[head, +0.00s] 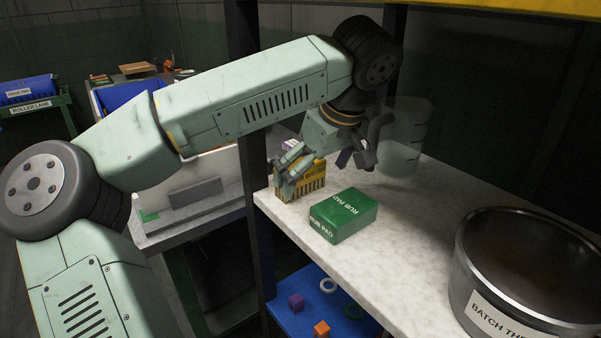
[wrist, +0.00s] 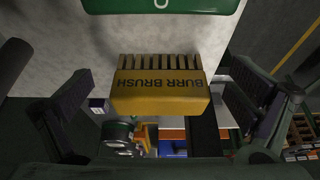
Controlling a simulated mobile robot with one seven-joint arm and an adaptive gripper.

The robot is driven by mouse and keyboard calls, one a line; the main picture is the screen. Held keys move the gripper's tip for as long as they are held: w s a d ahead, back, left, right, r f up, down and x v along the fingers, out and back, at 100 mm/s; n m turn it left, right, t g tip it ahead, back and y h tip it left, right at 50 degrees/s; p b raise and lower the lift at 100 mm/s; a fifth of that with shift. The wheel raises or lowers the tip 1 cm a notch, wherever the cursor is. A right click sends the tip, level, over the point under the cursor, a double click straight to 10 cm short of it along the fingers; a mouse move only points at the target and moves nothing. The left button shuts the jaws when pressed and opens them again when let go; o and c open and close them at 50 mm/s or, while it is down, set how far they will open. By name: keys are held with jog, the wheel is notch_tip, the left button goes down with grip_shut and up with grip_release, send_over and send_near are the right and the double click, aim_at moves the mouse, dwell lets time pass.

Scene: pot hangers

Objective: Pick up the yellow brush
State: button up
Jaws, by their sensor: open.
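The yellow brush (head: 313,184), a block with a row of bristles, stands on the pale shelf top (head: 420,222) near its left corner. It also shows in the wrist view (wrist: 160,98), lettered "BURR BRUSH", with its bristles toward the top of the picture. My gripper (head: 312,167) is at the brush, partly covering it in the head view. In the wrist view its two fingers are spread wide, one on each side of the brush, with gaps on both sides. The gripper is open and empty.
A green rub pad (head: 343,215) lies just in front of the brush. A large metal pot (head: 465,283) stands at the right. A translucent container (head: 405,135) is behind my gripper. A dark post (head: 250,130) rises at the shelf's left. A blue lower surface (head: 290,318) holds small items.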

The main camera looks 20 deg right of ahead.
jog(key=w, duration=0.1)
jog(key=w+a+p, duration=0.1)
jog(key=w, duration=0.2)
jog(key=shift+a+f+p, duration=0.3)
jog(key=shift+a+f, duration=0.05)
jog(key=shift+f, duration=0.25)
jog(key=shift+c, duration=0.5)
jog(key=c, duration=1)
jog(key=shift+r, duration=0.1)
jog(key=shift+r+b, duration=0.35)
jog(key=shift+r, duration=0.2)
jog(key=s+a+b, duration=0.1)
jog(key=s+a, duration=0.1)
jog(key=a, duration=0.3)
jog(key=s+a+b, duration=0.2)
jog(key=a, duration=0.4)
jog(key=s+a+b, duration=0.1)
jog(key=s+a, duration=0.1)
jog(key=a, duration=0.3)
jog(key=shift+s+a+r, duration=0.15)
jog(key=shift+s+a, duration=0.2)
jog(key=shift+s, duration=0.05)
